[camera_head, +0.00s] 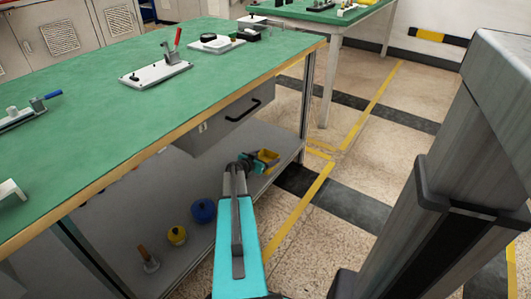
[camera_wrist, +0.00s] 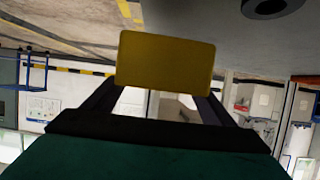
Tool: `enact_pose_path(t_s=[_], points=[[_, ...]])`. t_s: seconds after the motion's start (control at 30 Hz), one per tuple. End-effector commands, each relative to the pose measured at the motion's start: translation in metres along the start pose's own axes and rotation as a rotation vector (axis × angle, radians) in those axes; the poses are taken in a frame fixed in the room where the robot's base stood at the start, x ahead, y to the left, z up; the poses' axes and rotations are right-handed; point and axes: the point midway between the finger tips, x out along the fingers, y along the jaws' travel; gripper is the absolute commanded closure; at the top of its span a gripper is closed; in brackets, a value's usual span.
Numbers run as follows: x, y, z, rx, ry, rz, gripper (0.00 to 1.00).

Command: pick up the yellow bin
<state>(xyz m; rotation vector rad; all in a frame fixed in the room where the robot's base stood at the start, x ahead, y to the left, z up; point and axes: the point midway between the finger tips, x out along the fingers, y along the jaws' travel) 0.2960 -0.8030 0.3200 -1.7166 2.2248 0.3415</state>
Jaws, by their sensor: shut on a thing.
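The yellow bin (camera_head: 269,156) is at the right end of the grey shelf under the green-topped workbench. My gripper (camera_head: 246,164) is at the bin's left side, at the end of my turquoise arm. In the wrist view the yellow bin (camera_wrist: 165,62) shows as a flat yellow face between the two dark fingers of my gripper (camera_wrist: 160,98). The gripper is shut on the bin. I cannot tell whether the bin touches the shelf. The bin's inside is mostly hidden in both views.
The workbench (camera_head: 60,105) overhangs the shelf (camera_head: 185,205), with a drawer (camera_head: 230,115) and a bench leg (camera_head: 306,105) close by. A blue round container (camera_head: 203,211), a yellow one (camera_head: 177,235) and a wooden-handled tool (camera_head: 148,258) stand further left. The floor to the right is clear.

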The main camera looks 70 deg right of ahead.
Motion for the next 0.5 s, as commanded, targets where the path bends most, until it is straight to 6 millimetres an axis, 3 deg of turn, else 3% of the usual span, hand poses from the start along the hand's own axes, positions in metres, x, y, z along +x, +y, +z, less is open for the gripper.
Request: enact_pose_path(t_s=[0.2, 0.5], points=[[-0.019, 0.016, 0.004, -0.002, 0.001, 0.0, 0.47], [-0.027, 0.024, 0.007, 0.0, 0.0, 0.0, 0.47]])
